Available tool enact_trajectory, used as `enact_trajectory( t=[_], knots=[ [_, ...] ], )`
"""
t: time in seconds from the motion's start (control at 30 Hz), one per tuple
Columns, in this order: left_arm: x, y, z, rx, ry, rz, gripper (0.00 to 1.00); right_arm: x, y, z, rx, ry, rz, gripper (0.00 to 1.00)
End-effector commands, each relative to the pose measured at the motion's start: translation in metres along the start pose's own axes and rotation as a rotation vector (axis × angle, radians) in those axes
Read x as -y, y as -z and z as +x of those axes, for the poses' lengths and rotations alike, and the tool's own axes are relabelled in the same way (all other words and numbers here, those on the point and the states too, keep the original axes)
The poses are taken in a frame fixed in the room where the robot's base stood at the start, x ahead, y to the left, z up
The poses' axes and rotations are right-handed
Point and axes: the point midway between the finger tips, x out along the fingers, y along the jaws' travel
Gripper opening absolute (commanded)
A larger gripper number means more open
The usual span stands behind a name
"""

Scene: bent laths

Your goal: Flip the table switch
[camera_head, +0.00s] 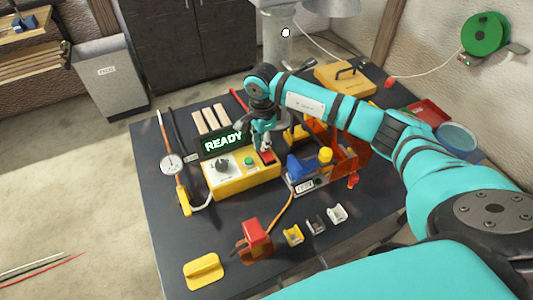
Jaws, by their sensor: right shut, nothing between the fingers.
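A yellow control box (242,178) sits on the dark table (165,230). Its top carries a dark knob (222,164), a green button (249,161) and, at its right end, a small red switch (267,157). A display (223,142) behind it reads "READY" in green. My right gripper (266,146) points down over the right end of the box, shut and empty, just at the red switch. The gripper partly hides the switch, and I cannot tell whether they touch or which way it is tipped. My left gripper is not in view.
A grey-based device with blue and yellow parts (309,165) stands close right of the box. A gauge (173,163) on a rod lies left. A red-orange clamp (256,238), small blocks (292,235) and a yellow handled plate (203,271) occupy the front.

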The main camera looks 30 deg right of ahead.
Motion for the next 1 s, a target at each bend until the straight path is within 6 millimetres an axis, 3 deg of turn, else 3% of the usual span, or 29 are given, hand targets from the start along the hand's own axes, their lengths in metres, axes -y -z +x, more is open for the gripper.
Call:
enact_trajectory(
  t=[0.27, 1.0],
  knots=[
    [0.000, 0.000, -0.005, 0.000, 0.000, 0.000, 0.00, 0.000, 0.000, -0.008, -0.001, 0.000, 0.000, 0.00],
    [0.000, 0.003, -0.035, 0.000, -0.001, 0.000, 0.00, 0.000, 0.000, -0.068, 0.000, 0.000, 0.000, 0.00]
  ],
)
